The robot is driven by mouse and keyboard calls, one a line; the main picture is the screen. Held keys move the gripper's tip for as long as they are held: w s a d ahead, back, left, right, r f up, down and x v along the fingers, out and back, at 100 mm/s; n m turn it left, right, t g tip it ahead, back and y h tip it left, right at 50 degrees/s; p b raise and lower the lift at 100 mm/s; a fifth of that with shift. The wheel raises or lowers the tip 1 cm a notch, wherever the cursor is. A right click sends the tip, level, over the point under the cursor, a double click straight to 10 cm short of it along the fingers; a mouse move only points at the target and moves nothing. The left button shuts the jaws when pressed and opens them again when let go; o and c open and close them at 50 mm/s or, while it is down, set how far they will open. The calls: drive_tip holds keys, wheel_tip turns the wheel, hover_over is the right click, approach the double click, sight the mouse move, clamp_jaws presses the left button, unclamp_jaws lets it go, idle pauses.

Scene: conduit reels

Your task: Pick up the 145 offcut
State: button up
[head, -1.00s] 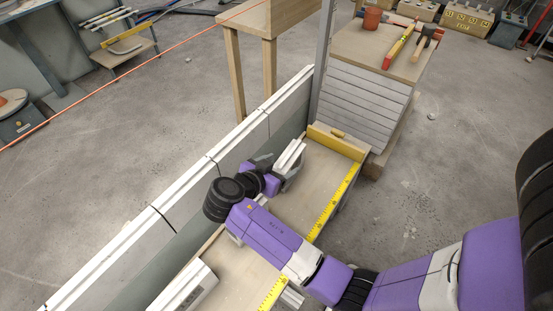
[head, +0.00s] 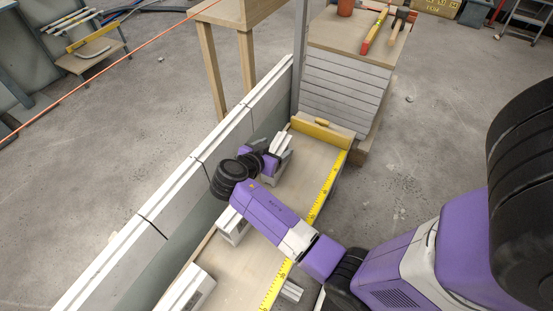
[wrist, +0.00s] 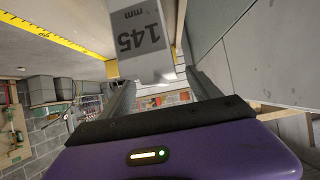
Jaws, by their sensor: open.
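The 145 offcut (wrist: 142,38) is a pale block with a grey label reading "145 mm", upside down in the wrist view. It lies just past the fingertips, in line with the gap between them. My gripper (wrist: 160,80) is open, with one finger on each side of the view and nothing clasped. In the head view my gripper (head: 270,166) is low over the far part of the bench, beside a white offcut (head: 282,143) near the wall panel. My wrist partly hides that offcut's near end there. Contact with the fingers cannot be told.
A yellow measuring tape (head: 322,196) runs along the bench (head: 306,168). Other white offcuts lie nearer, one beside the wall (head: 232,228) and one at lower left (head: 190,290). A long white wall panel (head: 150,215) borders the left. A stack of boards (head: 342,80) stands beyond.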

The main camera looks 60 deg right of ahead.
drive_tip(key=shift+c, duration=0.2)
clamp_jaws()
drive_tip(key=shift+r, duration=0.15)
